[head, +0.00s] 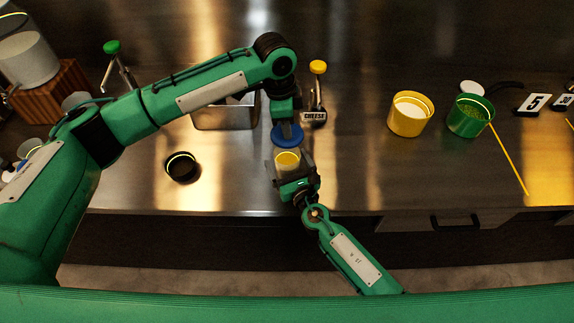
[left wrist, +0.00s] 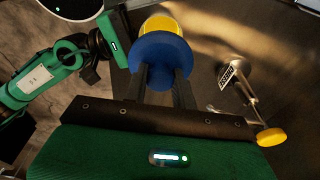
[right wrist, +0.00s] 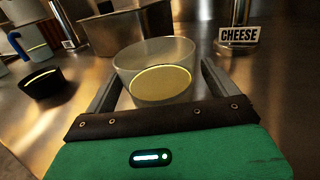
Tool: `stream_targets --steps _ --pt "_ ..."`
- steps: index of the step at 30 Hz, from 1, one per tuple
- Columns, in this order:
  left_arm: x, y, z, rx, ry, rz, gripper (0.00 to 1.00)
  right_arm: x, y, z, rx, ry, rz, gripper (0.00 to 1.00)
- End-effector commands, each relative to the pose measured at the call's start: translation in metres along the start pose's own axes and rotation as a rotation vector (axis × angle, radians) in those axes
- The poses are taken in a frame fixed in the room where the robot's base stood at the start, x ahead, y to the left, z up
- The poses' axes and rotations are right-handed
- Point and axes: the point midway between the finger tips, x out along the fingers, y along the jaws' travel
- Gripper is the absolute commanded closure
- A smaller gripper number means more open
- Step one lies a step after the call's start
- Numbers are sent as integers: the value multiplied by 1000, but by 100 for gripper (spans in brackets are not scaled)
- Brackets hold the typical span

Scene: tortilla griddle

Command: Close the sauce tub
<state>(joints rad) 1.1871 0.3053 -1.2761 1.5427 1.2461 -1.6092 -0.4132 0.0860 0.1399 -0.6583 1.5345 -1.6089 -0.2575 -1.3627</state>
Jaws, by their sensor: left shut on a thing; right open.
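The sauce tub (head: 287,163) is a translucent cup with yellow sauce, standing on the steel counter. It also shows in the right wrist view (right wrist: 155,62), open at the top there. The blue lid (head: 287,136) is held by my left gripper (head: 287,127), which comes from the far side. In the left wrist view the lid (left wrist: 160,57) partly covers the yellow sauce. Whether the lid touches the tub, I cannot tell. My right gripper (head: 291,170) is open, with its fingers on either side of the tub, near its sides.
A CHEESE sign (head: 314,117) with a yellow-knobbed stand is just right of the lid. A steel pan (head: 222,117) is behind and left. A black cup (head: 181,167) stands left on clear counter. A yellow tub (head: 409,116) and green tub (head: 468,118) stand right.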

Motion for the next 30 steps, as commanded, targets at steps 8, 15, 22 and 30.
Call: stream_targets --steps 8,15,22,30 --pt "0 0 0 0 0 0 94 6 0 0 0 0 0 9" --pt "0 0 0 0 0 0 94 6 0 0 0 0 0 33" --pt "0 0 0 0 0 0 94 5 0 0 0 0 0 76" --pt "21 1 2 -1 0 2 94 5 0 0 0 0 0 77"
